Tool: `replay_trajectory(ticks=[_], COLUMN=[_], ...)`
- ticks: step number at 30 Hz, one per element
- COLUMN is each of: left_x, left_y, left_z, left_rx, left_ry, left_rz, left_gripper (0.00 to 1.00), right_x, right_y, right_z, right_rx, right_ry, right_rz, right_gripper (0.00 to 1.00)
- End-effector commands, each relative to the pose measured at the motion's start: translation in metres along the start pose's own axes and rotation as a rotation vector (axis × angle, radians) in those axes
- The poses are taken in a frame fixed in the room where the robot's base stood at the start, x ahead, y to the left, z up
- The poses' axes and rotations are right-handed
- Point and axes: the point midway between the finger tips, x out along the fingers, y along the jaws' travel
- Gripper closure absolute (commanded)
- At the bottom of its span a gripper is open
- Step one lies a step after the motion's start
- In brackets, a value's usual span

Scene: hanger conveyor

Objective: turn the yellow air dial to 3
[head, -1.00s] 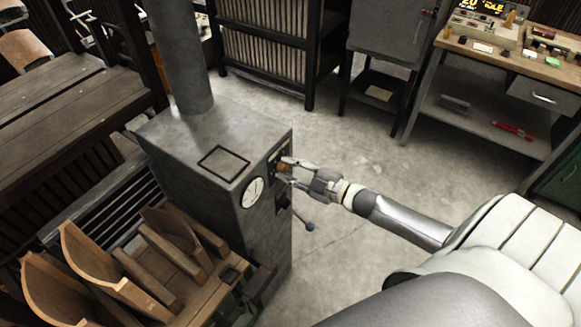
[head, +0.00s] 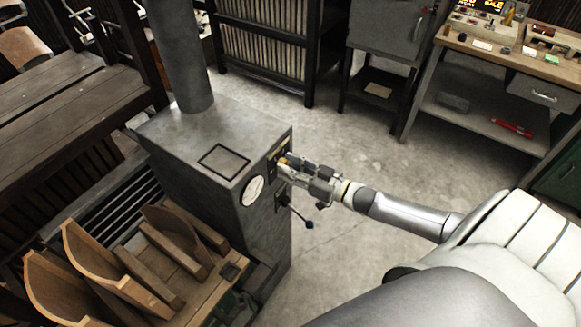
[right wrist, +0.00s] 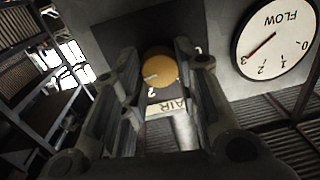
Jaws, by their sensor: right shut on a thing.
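The yellow air dial (right wrist: 160,69) is on the dark front panel of the grey furnace-like cabinet (head: 200,135). In the right wrist view it sits between the two fingers of my right gripper (right wrist: 158,62), which is shut on it. A pale pointer mark shows on the dial's face, towards its left. A numeral that looks like a 2 and an AIR label (right wrist: 166,108) are below it in that view. Other dial numerals are partly hidden by the fingers. In the head view my right gripper (head: 287,166) covers most of the dial. My left gripper is not in view.
A round FLOW gauge (right wrist: 274,42) is beside the dial; its needle points near 3. A lever with a dark knob (head: 308,224) sticks out below my gripper. Curved wooden pieces (head: 95,265) stand at lower left. The floor to the right is clear.

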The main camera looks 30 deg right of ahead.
Motion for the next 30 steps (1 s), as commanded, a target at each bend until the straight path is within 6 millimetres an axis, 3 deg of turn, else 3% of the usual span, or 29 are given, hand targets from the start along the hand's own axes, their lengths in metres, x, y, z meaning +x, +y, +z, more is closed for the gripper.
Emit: replay_trajectory(ticks=[9, 26, 27, 30], left_x=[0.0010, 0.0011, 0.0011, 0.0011], left_y=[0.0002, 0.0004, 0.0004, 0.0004], left_z=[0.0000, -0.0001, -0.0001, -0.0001], left_rx=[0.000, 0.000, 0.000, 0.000], left_ry=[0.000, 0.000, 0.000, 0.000], left_rz=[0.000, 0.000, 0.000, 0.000], left_gripper=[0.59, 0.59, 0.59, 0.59], right_x=[0.0003, 0.0004, 0.0004, 0.0004], right_y=[0.0006, 0.0008, 0.0009, 0.0008], right_z=[-0.0001, -0.0008, -0.0009, -0.0008], right_rx=[0.129, 0.159, 0.159, 0.159], right_ry=[0.007, 0.010, 0.010, 0.010], right_rz=[-0.001, -0.001, -0.001, -0.001], right_gripper=[0.94, 0.94, 0.68, 0.55])
